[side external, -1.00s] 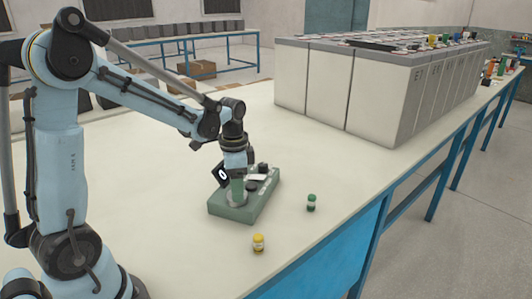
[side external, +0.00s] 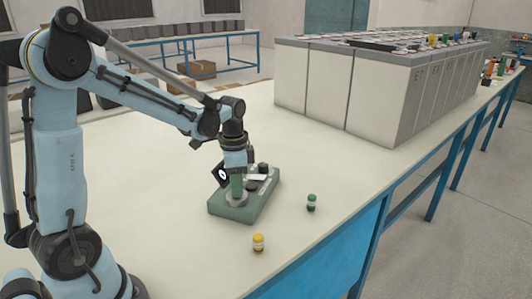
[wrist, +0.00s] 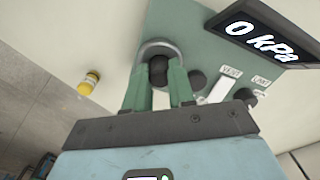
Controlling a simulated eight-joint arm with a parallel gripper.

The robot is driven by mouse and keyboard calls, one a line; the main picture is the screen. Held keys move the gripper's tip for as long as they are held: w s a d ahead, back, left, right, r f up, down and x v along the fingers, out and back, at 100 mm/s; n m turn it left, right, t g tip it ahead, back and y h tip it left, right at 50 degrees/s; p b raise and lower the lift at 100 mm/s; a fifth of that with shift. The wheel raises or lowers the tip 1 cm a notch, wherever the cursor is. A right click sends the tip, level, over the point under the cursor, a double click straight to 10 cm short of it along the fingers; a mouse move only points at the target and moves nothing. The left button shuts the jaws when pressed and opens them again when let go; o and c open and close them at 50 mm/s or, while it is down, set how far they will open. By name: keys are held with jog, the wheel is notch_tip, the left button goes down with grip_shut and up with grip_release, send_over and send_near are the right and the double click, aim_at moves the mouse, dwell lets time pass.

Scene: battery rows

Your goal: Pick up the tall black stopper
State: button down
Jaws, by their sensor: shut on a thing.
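A green device box (side external: 228,208) sits on the pale table with a round silver ring (wrist: 150,46) on its top. My gripper (side external: 237,194) points down over this ring, its green fingers at the box top. In the wrist view my gripper (wrist: 158,78) is shut on a black round-topped stopper (wrist: 158,70). The stopper stands between the fingertips, inside or just above the ring; I cannot tell if it is clear of the box. Its lower part is hidden.
Black knobs (side external: 263,168) and a tilted black display reading 0 kPa (wrist: 262,38) sit close by on the box. A yellow-capped jar (side external: 258,243) and a green-capped jar (side external: 311,202) stand nearby. Large grey battery blocks (side external: 370,95) stand at the back right.

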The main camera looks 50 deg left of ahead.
jog(key=shift+r, duration=0.7)
notch_tip(320, 180, up, 2)
jog(key=shift+r, duration=0.15)
jog(key=s+d+r, duration=0.3)
jog(key=d+r, duration=0.8)
jog(key=shift+r, duration=0.2)
jog(key=shift+s+d, duration=0.1)
